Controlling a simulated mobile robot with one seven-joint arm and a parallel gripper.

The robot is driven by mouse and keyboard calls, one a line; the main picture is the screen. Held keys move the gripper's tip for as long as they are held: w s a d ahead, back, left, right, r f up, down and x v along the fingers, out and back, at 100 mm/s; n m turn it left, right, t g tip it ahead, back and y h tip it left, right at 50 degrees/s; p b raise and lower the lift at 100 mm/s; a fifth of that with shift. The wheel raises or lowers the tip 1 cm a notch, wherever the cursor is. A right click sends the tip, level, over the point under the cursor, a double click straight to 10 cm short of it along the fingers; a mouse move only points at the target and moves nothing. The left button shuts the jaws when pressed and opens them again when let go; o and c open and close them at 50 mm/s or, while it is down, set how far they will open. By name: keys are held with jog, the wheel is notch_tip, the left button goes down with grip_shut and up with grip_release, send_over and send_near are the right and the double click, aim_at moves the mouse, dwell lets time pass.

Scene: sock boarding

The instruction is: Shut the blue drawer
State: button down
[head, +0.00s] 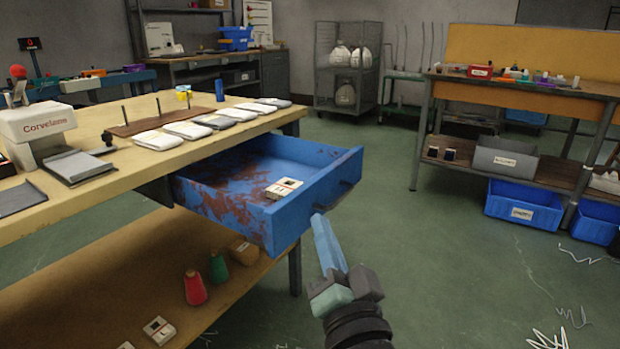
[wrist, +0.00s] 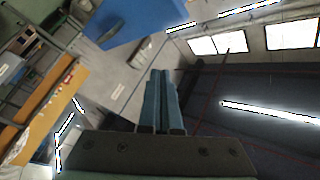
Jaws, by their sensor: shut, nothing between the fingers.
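The blue drawer (head: 322,197) stands pulled out from under the wooden workbench (head: 60,208), at the middle of the head view. Its paint is worn in brown patches, and a small white and dark item (head: 284,188) lies inside. A dark handle is on its front face. My gripper (head: 322,222) is just in front of the drawer's front, at its lower right; I cannot tell whether it touches. Its blue fingers are closed together and empty, as the wrist view (wrist: 161,75) also shows. In the wrist view a blue panel (wrist: 135,18), probably the drawer, is at the top.
Folded white and grey socks (head: 188,130) lie in a row on the bench top. Spools (head: 195,288) sit on the shelf below the drawer. A second bench (head: 520,88) with blue bins (head: 523,205) stands at the right. The green floor between is mostly clear.

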jog(key=d+f+m+g+p, duration=0.2)
jog(key=m+p, duration=0.2)
jog(key=p, duration=0.4)
jog(key=m+p, duration=0.4)
jog(key=m, duration=0.1)
send_near(304, 213)
jog(key=w+d, duration=0.2)
jog(key=w, duration=0.2)
jog(key=shift+h, duration=0.3)
jog(key=shift+w+a+r, duration=0.1)
jog(key=shift+w+a, duration=0.2)
jog(key=shift+a, duration=0.3)
jog(key=shift+w+a+r, duration=0.1)
jog(key=shift+w+a, duration=0.15)
jog(key=shift+a, duration=0.35)
jog(key=shift+w+a+r, duration=0.1)
jog(key=shift+w+a, duration=0.2)
jog(key=shift+a, duration=0.3)
jog(key=shift+a, duration=0.1)
